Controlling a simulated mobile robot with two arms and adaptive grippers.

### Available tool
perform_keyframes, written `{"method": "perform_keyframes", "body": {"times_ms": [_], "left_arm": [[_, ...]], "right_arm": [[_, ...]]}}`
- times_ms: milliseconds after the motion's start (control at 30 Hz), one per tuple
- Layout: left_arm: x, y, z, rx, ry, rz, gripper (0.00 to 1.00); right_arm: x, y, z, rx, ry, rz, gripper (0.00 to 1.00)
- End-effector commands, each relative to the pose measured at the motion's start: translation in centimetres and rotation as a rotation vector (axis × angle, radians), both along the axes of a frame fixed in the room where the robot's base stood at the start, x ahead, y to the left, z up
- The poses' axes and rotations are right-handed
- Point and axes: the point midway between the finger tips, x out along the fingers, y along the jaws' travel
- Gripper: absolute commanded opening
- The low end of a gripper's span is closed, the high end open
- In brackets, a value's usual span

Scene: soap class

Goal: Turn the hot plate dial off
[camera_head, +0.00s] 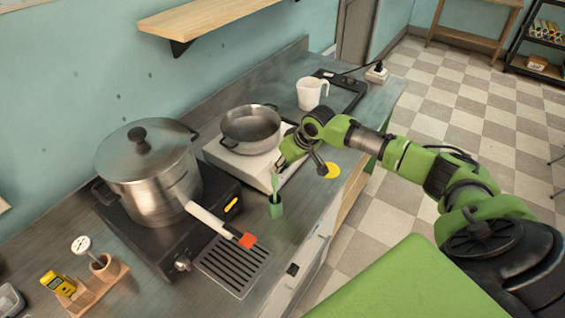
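A black hot plate (130,222) bears a large lidded steel pot (160,190). A silver dial (182,262) sits on its front face; I cannot read its setting. A white hot plate (226,158) behind it to the right bears a smaller open pan (250,138). No dial of its own is clearly visible; my arm and a green cup-like object (276,207) cover part of its front. My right arm reaches in from the right. Its gripper (290,158) is over the white hot plate's front right corner, and its fingers are too small to read. My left gripper is not in view.
A white jug (311,93) stands near a flat black cooktop (340,92). A wooden holder (98,285) is front left. A shelf (205,25) hangs above. Checkered floor lies right.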

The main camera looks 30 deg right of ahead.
Motion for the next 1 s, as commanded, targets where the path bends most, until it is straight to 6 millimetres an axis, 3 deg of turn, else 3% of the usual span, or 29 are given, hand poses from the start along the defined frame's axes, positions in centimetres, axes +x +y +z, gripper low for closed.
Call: {"method": "perform_keyframes", "body": {"times_ms": [600, 1000], "left_arm": [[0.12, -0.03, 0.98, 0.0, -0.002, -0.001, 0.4], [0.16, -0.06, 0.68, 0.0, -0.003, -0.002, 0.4]], "right_arm": [[0.05, -0.23, -0.03, -0.235, -0.098, 0.514, 0.02], [0.07, -0.25, -0.03, -0.334, -0.14, 0.736, 0.02]]}}
